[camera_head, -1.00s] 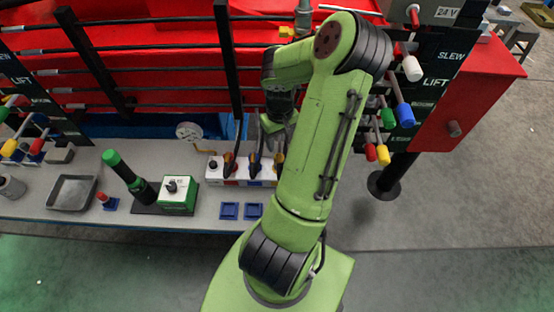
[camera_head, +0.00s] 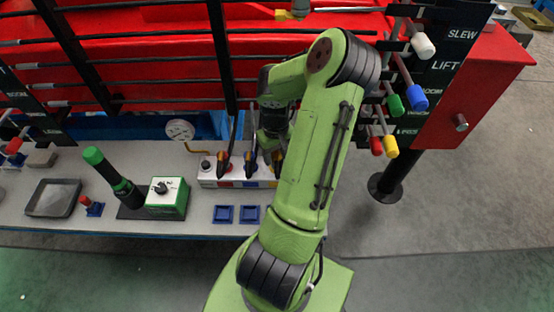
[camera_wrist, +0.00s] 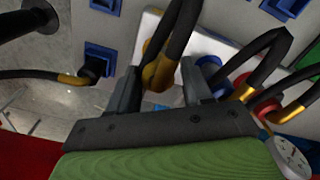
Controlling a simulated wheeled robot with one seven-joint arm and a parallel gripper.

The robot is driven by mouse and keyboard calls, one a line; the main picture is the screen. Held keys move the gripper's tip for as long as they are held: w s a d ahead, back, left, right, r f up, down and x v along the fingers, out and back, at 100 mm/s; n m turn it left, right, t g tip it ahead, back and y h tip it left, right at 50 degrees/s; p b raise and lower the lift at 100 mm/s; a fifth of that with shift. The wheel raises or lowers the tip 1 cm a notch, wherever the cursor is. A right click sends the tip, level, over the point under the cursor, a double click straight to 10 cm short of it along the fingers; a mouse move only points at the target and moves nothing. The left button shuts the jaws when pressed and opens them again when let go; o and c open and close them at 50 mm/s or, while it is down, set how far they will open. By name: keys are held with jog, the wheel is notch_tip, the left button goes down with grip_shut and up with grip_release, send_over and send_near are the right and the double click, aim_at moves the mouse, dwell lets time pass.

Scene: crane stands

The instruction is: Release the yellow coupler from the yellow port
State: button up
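The port block (camera_head: 207,180) is white with red, blue and yellow patches and stands at the bench's back edge. Black hoses with couplers stand in it. In the wrist view a yellow-orange coupler (camera_wrist: 158,74) on a black hose sits at the block's left end, between the fingers of my gripper (camera_wrist: 160,88). The fingers stand on either side of it and look apart from it. In the head view my gripper (camera_head: 272,143) is over the block's right end, partly behind my arm. The yellow port itself is hidden under the coupler.
Other hose couplers (camera_wrist: 243,92) crowd right of the fingers. Another coupler (camera_wrist: 72,79) sits in a blue socket at left. Two empty blue sockets (camera_head: 223,214) lie before the block. A gauge (camera_head: 180,130) and a green box (camera_head: 168,197) stand further left.

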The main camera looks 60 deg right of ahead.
jog(key=shift+s, duration=0.1)
jog(key=c, duration=0.8)
jog(key=shift+c, duration=0.2)
jog(key=shift+r+p, duration=2.3)
jog(key=shift+r, duration=0.25)
